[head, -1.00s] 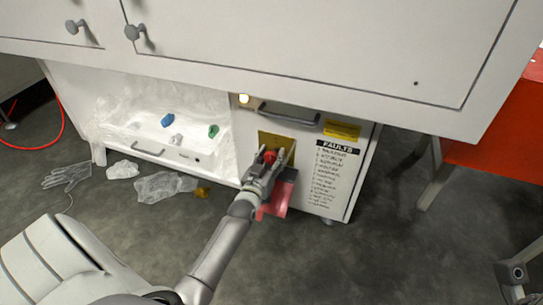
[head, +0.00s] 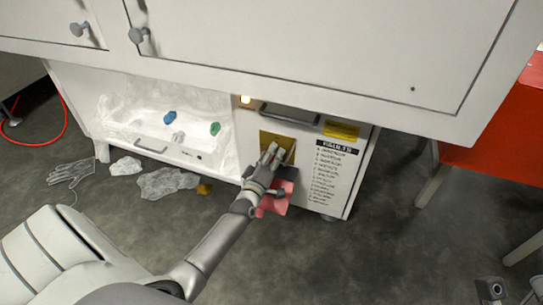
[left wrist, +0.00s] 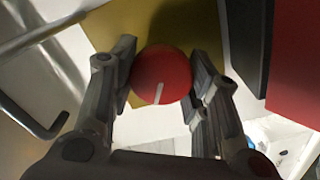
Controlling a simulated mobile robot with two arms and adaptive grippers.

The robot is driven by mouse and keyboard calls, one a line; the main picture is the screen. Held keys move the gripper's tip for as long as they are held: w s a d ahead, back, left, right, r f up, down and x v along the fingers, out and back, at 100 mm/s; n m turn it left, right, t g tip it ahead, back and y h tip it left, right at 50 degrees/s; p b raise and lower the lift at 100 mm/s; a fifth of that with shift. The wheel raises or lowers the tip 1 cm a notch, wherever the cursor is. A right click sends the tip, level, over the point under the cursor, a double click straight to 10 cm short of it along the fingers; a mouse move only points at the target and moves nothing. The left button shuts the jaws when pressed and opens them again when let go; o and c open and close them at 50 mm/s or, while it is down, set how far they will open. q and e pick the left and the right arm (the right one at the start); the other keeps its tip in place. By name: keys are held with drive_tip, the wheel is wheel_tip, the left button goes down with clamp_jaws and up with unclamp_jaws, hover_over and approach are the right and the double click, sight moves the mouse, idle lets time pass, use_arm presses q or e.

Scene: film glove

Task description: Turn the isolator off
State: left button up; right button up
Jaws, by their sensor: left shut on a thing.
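The isolator is a round red knob (left wrist: 161,75) with a white line on its face, on a yellow plate (left wrist: 188,25). In the left wrist view the line points down and slightly left of vertical. My left gripper (left wrist: 163,80) has a finger on each side of the knob and is shut on it. In the head view my left gripper (head: 271,155) reaches the yellow plate (head: 284,139) on the white cabinet front and hides the knob.
A red and black flap (head: 274,205) hangs just below the gripper. A lit lamp (head: 245,99) and dark handle (head: 289,114) are above the plate. A FAULTS list (head: 330,172) is to the right. A white counter (head: 300,50) overhangs the cabinet. Clear film (head: 168,183) lies on the floor.

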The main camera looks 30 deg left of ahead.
use_arm(q)
drive_tip(key=n+b, duration=0.1)
drive_tip(key=n, duration=0.4)
drive_tip(key=shift+f+n, duration=0.1)
drive_tip(key=shift+n, duration=0.7)
drive_tip(key=shift+a, duration=0.1)
drive_tip(key=o, duration=1)
drive_tip(key=shift+s, duration=0.15)
drive_tip(key=v, duration=1.1)
drive_tip(key=shift+s+d, duration=0.25)
drive_tip(key=shift+s, duration=0.1)
